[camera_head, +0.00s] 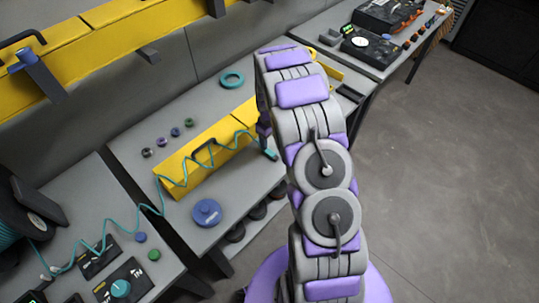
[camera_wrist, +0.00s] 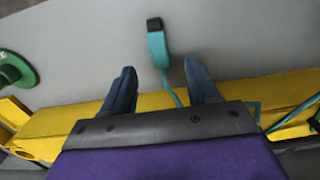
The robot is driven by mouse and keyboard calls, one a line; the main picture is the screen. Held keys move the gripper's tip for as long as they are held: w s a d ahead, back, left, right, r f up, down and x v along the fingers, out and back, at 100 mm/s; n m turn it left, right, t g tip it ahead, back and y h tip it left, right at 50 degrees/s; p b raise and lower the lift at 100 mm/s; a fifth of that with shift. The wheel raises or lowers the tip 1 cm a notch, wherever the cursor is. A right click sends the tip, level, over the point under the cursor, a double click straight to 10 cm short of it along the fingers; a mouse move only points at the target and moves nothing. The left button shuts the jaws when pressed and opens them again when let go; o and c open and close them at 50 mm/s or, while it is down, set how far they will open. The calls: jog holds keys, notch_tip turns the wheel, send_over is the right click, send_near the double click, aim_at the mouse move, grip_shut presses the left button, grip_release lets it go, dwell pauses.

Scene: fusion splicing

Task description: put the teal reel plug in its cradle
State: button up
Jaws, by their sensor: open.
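The teal reel plug (camera_wrist: 157,46), with a black tip, shows in the wrist view just beyond the fingertips and between their lines. Its teal cable (camera_wrist: 172,92) runs back between the fingers. My gripper (camera_wrist: 158,75) is open, with one blue finger on each side and nothing held. In the head view the plug (camera_head: 270,154) shows beside the end of my arm, over the right part of the grey bench. There my gripper is mostly hidden by the arm. I cannot make out the plug's cradle for certain in either view.
A long yellow case (camera_head: 196,163) with a dark handle lies on the bench (camera_head: 146,126). The teal cable zigzags over it from the reel (camera_head: 12,232) at left. Open floor (camera_head: 440,150) lies at right.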

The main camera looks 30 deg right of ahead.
aim_at(271, 152)
jog(key=f, duration=0.4)
jog(key=f+b, duration=0.1)
jog(key=f, duration=0.3)
jog(key=shift+w+d+f, duration=0.1)
jog(key=shift+d+f, duration=0.1)
grip_shut()
dwell(0.4)
